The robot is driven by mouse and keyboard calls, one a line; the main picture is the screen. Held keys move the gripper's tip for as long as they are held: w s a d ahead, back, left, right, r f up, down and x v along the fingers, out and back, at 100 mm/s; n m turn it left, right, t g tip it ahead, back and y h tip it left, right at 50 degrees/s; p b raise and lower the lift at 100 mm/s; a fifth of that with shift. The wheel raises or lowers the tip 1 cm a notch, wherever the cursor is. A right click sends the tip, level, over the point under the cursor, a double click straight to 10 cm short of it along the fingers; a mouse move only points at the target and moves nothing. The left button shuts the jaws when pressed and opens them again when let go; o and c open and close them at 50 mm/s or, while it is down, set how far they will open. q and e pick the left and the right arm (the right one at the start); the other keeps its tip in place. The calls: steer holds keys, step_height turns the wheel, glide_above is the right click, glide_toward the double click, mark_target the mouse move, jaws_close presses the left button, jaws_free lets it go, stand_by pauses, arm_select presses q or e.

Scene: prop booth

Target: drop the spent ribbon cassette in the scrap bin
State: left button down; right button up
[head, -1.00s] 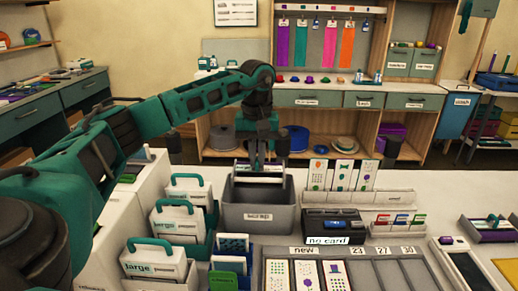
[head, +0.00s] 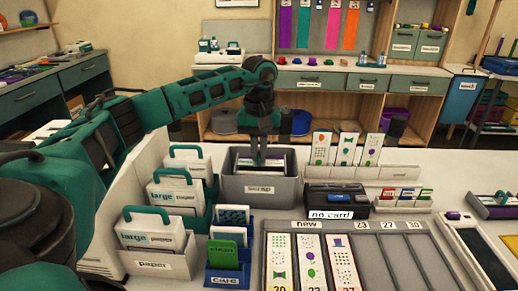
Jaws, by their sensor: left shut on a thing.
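The scrap bin (head: 258,190) is a grey open box with a label reading "scrap", near the middle of the counter. My left gripper (head: 262,163) reaches down from above, its fingertips inside the bin's mouth. It is shut on the spent ribbon cassette (head: 246,161), a pale piece with dark edges that shows small and partly hidden behind the fingers and the bin's front wall. I cannot tell whether it touches the bin floor. My right gripper does not show.
Left of the bin stand several white paper packs (head: 176,196) with teal handles, and a blue holder (head: 228,278) with cards. Right of it are a black card device (head: 335,197) and upright patterned cards (head: 345,150). A slotted tray (head: 385,255) lies in front.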

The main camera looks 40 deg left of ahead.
arm_select(q)
steer(key=c, duration=1.1)
jaws_free()
step_height(320, 180, up, 13)
steer(key=shift+p, duration=0.55)
